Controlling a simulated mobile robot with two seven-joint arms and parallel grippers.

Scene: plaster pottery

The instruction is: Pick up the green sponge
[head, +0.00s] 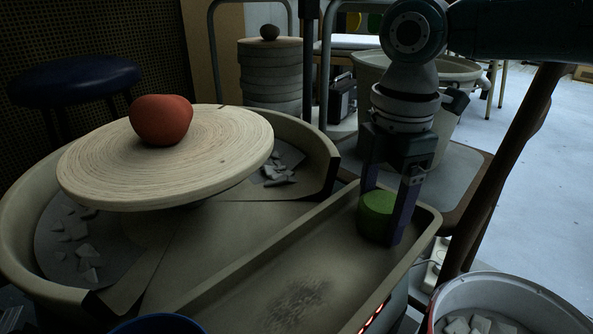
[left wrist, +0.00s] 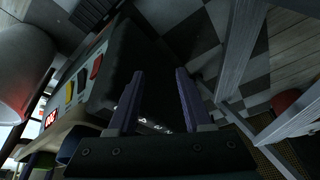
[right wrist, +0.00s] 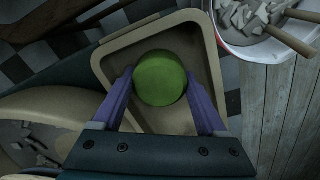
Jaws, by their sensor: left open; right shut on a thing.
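The green sponge (head: 377,212) is a short round cylinder at the far right end of the wheel's tray (head: 250,290) in the head view. My right gripper (head: 383,215) comes down from above with one finger on each side of it and is shut on it. In the right wrist view the sponge (right wrist: 160,78) sits between the two purple fingertips of the right gripper (right wrist: 163,90), over the tray. I cannot tell if the sponge touches the tray floor. My left gripper (left wrist: 160,90) is open and empty in the left wrist view, and is not in the head view.
A red clay lump (head: 161,119) sits on the round wheel head (head: 235,150) at left. A white bucket of shards (head: 505,285) stands at lower right. A blue rim (head: 155,325) shows at the bottom edge. A blue stool (head: 75,80) is at back left.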

